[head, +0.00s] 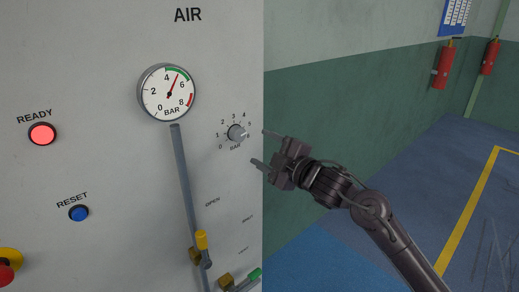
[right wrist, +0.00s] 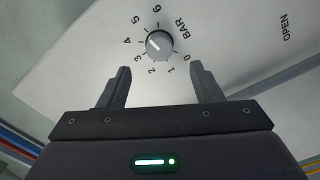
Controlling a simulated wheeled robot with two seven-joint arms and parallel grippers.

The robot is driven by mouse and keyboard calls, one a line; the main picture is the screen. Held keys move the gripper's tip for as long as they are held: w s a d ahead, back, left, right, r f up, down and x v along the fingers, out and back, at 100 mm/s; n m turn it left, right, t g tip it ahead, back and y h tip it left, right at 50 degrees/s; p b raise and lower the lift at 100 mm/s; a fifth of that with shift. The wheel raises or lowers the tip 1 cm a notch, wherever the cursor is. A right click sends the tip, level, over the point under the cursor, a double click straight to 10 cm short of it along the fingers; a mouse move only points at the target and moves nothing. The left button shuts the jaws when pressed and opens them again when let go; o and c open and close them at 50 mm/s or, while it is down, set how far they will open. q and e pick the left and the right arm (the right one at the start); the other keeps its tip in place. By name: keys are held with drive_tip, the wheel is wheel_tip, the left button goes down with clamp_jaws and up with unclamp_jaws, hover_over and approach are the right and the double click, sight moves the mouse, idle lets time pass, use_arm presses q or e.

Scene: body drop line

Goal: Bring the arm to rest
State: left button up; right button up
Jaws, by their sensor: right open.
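My right gripper (head: 262,148) comes in from the right in the head view, at the right edge of the grey AIR panel (head: 110,110). It is open and empty, its fingers apart in the right wrist view (right wrist: 160,88). The grey pressure knob (head: 236,132) is just left of the fingertips in the head view. In the right wrist view the knob (right wrist: 160,45) sits beyond the gap between the fingers, clear of both. My left gripper is not in view.
The panel carries a gauge (head: 168,93) with its needle between 4 and 6, a red READY lamp (head: 42,134), a blue RESET button (head: 78,213) and a yellow-handled valve (head: 202,241). Fire extinguishers (head: 441,66) hang on the green wall. Blue floor is open at right.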

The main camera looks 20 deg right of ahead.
idle(0.3)
drive_tip(key=w+d+f+m+g+h, duration=0.1)
drive_tip(key=d+f+m+h, duration=0.15)
drive_tip(key=f, duration=0.95)
drive_tip(key=w+d+f+m+g+h, duration=0.1)
drive_tip(key=d+f+m+g, duration=0.15)
drive_tip(key=f, duration=0.85)
drive_tip(key=s+f+m+g+h, duration=0.1)
drive_tip(key=s+f+m+g, duration=0.1)
drive_tip(key=s+f, duration=0.65)
drive_tip(key=s+d+f+m+g, duration=0.1)
drive_tip(key=s+f+m+g, duration=0.15)
drive_tip(key=f, duration=1.15)
drive_tip(key=s+f+m+g+h, duration=0.15)
drive_tip(key=s+f, duration=0.45)
drive_tip(key=f, duration=0.6)
drive_tip(key=s+a+f+m+g, duration=0.1)
drive_tip(key=s+f, duration=0.5)
drive_tip(key=s, duration=0.6)
drive_tip(key=s+a+f+m+g, duration=0.1)
drive_tip(key=s+a+f+g, duration=0.2)
drive_tip(key=s, duration=0.9)
drive_tip(key=s+a+f+g, duration=0.2)
drive_tip(key=s+f, duration=0.7)
drive_tip(key=s, duration=0.3)
drive_tip(key=shift+s+a+f+m, duration=0.15)
drive_tip(key=shift+s+a+m, duration=0.1)
drive_tip(key=shift+m, duration=0.15)
